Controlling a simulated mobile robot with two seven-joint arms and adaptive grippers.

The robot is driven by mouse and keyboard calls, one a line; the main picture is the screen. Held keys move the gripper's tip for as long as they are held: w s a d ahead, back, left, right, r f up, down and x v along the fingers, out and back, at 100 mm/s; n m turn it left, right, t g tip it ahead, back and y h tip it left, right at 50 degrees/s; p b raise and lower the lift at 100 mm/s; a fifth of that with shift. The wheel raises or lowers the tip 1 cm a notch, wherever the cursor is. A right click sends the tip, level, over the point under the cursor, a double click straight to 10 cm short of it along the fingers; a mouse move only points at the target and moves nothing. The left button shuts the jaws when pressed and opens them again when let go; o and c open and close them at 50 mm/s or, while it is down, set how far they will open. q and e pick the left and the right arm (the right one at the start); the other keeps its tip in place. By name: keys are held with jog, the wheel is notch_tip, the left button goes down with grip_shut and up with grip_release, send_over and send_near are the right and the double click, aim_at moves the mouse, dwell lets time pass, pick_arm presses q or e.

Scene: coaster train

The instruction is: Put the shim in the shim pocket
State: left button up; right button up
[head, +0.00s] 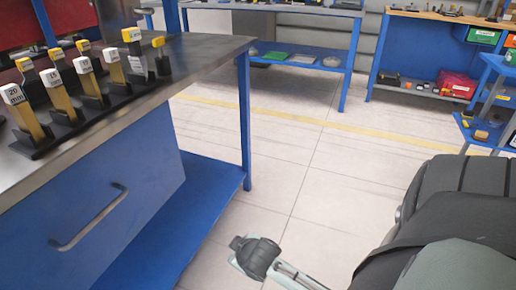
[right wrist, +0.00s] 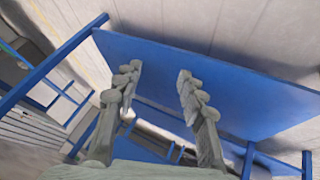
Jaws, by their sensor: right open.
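Several upright brass-coloured strips with white and yellow labelled heads, which look like shims (head: 62,98), stand in a black rack (head: 75,128) on the bench at the left of the head view. The front label seems to read 20 mm; the others are too small to read surely. I cannot tell which is the task's shim, and I cannot make out a shim pocket. My right gripper (right wrist: 159,70) is open and empty in the right wrist view, its two fingers apart, with a blue panel beyond them. It is away from the rack. My left gripper is not in view.
The steel-topped bench (head: 190,58) has a blue drawer front with a handle (head: 90,218) and a low blue shelf (head: 205,205). A blue table (head: 300,52) and a wooden-topped bench (head: 440,18) stand farther back. The tiled floor (head: 300,150) between them is clear.

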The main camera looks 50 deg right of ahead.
jog(key=s+a+f+g+y, duration=0.1)
jog(key=s+a+f+g, duration=0.2)
jog(key=s+f, duration=0.3)
jog(key=shift+s+a+f+m+g+y+p, duration=0.15)
jog(key=shift+s+f+m+g+y+p, duration=0.3)
jog(key=shift+s, duration=1.3)
